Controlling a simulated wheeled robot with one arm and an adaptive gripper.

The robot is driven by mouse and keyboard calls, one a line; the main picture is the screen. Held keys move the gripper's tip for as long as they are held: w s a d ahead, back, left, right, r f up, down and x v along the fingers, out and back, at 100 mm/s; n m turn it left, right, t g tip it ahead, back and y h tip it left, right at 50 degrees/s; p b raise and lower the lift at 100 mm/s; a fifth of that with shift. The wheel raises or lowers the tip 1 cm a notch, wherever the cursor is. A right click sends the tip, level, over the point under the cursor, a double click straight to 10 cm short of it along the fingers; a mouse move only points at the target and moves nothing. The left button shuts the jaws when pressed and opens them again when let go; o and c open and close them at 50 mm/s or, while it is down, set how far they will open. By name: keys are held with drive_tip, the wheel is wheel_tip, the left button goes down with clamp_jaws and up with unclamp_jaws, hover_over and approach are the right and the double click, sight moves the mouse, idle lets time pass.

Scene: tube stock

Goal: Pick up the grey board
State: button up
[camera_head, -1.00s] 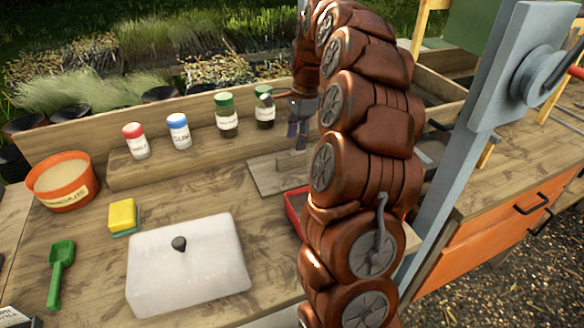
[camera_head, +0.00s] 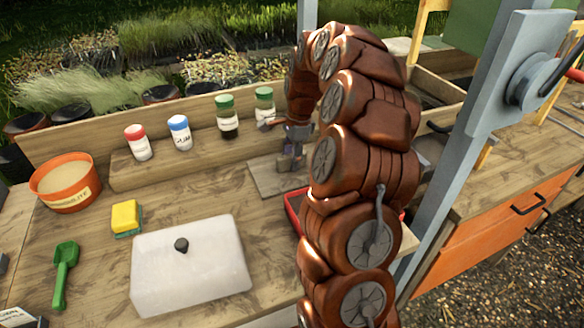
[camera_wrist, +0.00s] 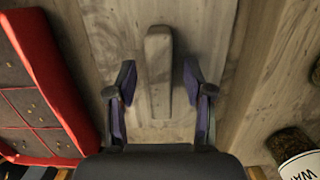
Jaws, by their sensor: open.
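The grey board (camera_head: 262,177) lies flat on the bench in front of the bottle shelf, partly hidden by my arm and gripper. In the wrist view, the board (camera_wrist: 215,40) fills the middle, with a narrow, raised block like a handle (camera_wrist: 158,45) running along it. My gripper (camera_wrist: 157,78) is open, with one dark finger on each side of this block and a visible gap on both sides. In the head view, my gripper (camera_head: 291,158) points down close above the board. I cannot tell the exact height of the fingertips.
A red tray (camera_wrist: 52,68) with dark cells lies left of the board in the wrist view. A labelled jar (camera_wrist: 298,160) stands at lower right. Several capped bottles, including a green-capped one (camera_head: 227,122), line the shelf. A white lidded slab (camera_head: 190,275) lies in front.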

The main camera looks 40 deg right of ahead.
drive_tip(key=shift+f, duration=0.25)
idle(0.3)
clamp_jaws()
idle(0.5)
